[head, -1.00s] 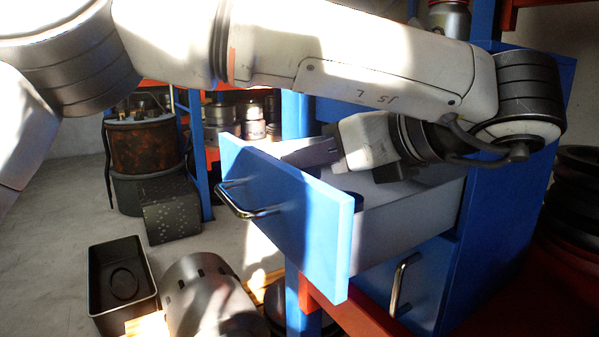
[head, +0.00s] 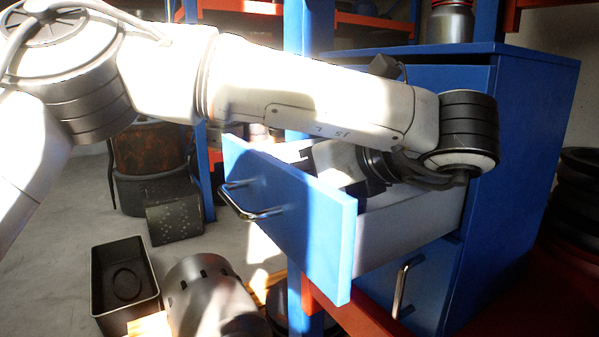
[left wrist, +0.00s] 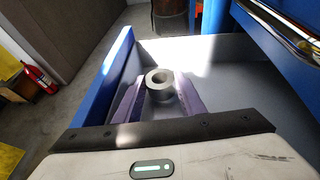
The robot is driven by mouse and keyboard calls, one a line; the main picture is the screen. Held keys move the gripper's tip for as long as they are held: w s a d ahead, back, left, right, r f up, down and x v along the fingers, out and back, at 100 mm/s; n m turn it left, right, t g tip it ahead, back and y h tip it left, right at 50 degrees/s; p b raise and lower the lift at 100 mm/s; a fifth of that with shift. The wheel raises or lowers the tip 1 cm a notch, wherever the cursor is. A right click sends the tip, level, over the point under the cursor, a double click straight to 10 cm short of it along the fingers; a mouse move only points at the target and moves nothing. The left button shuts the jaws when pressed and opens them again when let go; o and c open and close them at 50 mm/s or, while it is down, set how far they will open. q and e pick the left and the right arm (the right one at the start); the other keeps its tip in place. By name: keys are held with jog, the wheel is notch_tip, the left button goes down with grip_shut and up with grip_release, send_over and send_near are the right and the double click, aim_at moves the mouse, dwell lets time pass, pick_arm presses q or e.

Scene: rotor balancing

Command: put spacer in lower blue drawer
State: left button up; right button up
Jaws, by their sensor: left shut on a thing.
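The spacer (left wrist: 160,80), a short grey ring with a hole, shows in the left wrist view between the two purplish fingers of my left gripper (left wrist: 160,92), which is shut on it. They are inside or just above the open blue drawer (left wrist: 116,62), over its grey floor; I cannot tell whether the spacer touches the floor. In the head view the same drawer (head: 280,215) is pulled out, below a closed upper blue front (head: 455,88). There the fingertips and spacer are hidden behind the drawer front. My right gripper is not in view.
The blue cabinet (head: 525,150) has another closed front with a handle (head: 405,285) below the open drawer. A black bin (head: 124,280) and a slotted grey cylinder (head: 210,295) stand at lower left. A metal container (head: 450,20) stands on top.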

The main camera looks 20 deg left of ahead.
pick_arm(q)
jog(key=shift+s+f+b, duration=0.1)
jog(key=shift+f+b, duration=0.5)
jog(key=shift+f, duration=0.1)
jog(key=o, duration=1.2)
jog(key=shift+d+f, duration=0.1)
jog(key=shift+o, duration=0.2)
jog(key=shift+r+p, duration=0.5)
jog(key=shift+p, duration=0.25)
jog(key=shift+r+p, duration=0.4)
jog(key=shift+p, duration=0.2)
jog(key=shift+s+d+b, duration=0.25)
jog(key=shift+d+b, duration=0.15)
jog(key=shift+d, duration=0.35)
jog(key=v, duration=0.9)
jog(key=shift+a+r, duration=0.15)
jog(key=shift+r, duration=0.2)
jog(key=shift+s+d+r, duration=0.25)
jog(key=shift+s+d, duration=0.15)
jog(key=shift+d, duration=0.1)
